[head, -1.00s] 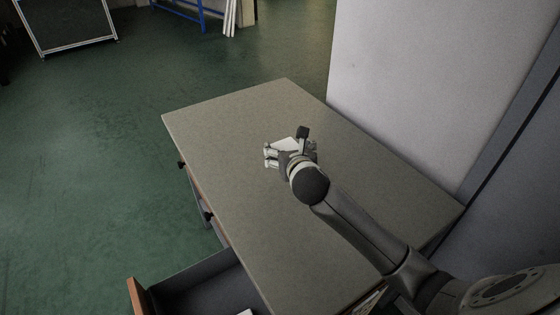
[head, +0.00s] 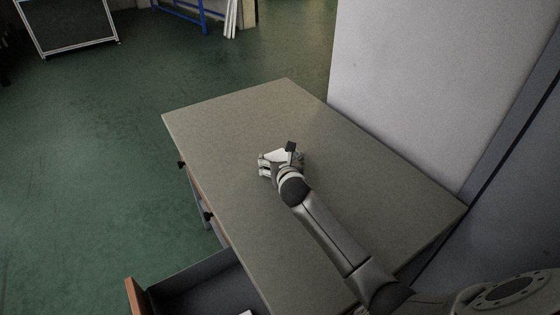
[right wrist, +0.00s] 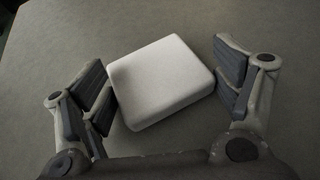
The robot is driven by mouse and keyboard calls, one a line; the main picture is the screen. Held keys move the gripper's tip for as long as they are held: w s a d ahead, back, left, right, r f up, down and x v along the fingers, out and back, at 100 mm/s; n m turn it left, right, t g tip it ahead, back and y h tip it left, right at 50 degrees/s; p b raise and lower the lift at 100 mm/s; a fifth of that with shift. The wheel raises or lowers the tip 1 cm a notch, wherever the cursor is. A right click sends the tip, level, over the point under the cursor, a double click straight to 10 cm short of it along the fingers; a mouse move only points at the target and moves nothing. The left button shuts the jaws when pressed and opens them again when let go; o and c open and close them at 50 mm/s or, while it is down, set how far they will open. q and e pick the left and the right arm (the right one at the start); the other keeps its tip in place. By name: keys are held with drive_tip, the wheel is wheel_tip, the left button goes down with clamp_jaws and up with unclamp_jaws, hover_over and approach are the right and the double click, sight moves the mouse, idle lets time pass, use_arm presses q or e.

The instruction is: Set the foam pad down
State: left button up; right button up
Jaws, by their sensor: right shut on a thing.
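The foam pad (right wrist: 162,82) is a white, thick square block with rounded edges. In the right wrist view it sits between the two fingers of my right gripper, turned at an angle to them, with the grey tabletop behind it. My right gripper (head: 265,165) is shut on the pad, over the middle of the table (head: 225,120). In the head view the pad is hard to tell from the pale gripper parts. Whether the pad touches the tabletop cannot be told. My left gripper is not in view.
The tabletop is bare around my right gripper. An open drawer (head: 200,285) sticks out at the lower left, with a white thing (head: 246,312) partly showing in it. A tall pale wall panel (head: 430,85) stands along the table's right side. Green floor lies to the left.

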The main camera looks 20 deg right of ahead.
drive_tip(key=shift+s+f, duration=0.1)
drive_tip(key=shift+f, duration=0.15)
drive_tip(key=o, duration=0.6)
drive_tip(key=shift+f, duration=0.3)
drive_tip(key=shift+s, duration=0.1)
